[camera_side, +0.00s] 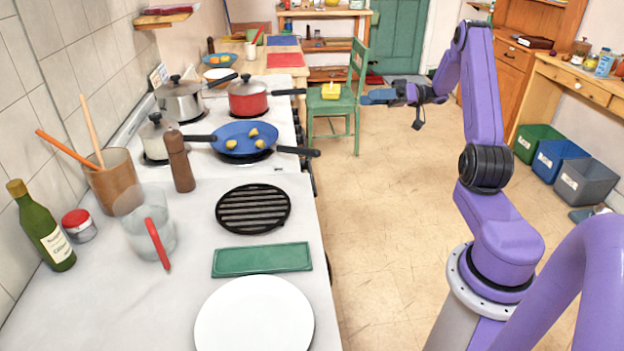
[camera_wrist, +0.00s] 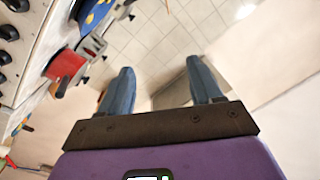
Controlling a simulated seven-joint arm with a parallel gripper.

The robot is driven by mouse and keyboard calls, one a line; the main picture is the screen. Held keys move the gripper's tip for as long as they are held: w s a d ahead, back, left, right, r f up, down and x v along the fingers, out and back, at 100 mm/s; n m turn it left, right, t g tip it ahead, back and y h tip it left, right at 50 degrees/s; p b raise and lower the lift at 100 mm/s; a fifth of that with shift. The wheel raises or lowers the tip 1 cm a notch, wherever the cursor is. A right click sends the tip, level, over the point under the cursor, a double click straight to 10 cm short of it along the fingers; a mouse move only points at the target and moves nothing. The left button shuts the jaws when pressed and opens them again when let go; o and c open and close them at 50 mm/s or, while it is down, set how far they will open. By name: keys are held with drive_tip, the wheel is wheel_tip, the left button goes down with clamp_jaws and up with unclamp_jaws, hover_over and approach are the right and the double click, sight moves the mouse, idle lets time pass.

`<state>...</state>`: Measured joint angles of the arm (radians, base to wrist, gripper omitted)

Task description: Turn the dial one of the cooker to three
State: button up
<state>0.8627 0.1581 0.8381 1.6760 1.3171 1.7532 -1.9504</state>
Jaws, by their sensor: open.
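The white cooker (camera_side: 285,125) stands along the counter at left in the side view. Its front edge shows a few dark dials (camera_side: 303,140), nearly edge-on and partly hidden by pan handles. In the wrist view several black dials (camera_wrist: 8,32) line a white panel at the far left. I cannot read their markings or tell which is dial one. My gripper (camera_side: 366,97) is to the right of the cooker, in free air and apart from the dials. In the wrist view my gripper (camera_wrist: 160,64) has its two blue fingers spread, with nothing between them.
A blue frying pan (camera_side: 240,135), a red pot (camera_side: 248,105) and a steel pot (camera_side: 180,103) stand on the cooker. Some handles overhang its front. A green chair (camera_side: 357,75) with a yellow object stands behind my gripper. The floor (camera_side: 390,200) before the cooker is clear.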

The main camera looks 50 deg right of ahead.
wheel_tip(320, 180, down, 25)
drive_tip(key=x, duration=1.7)
drive_tip(key=shift+a, duration=0.2)
drive_tip(key=shift+w, duration=0.1)
drive_tip(key=c, duration=1)
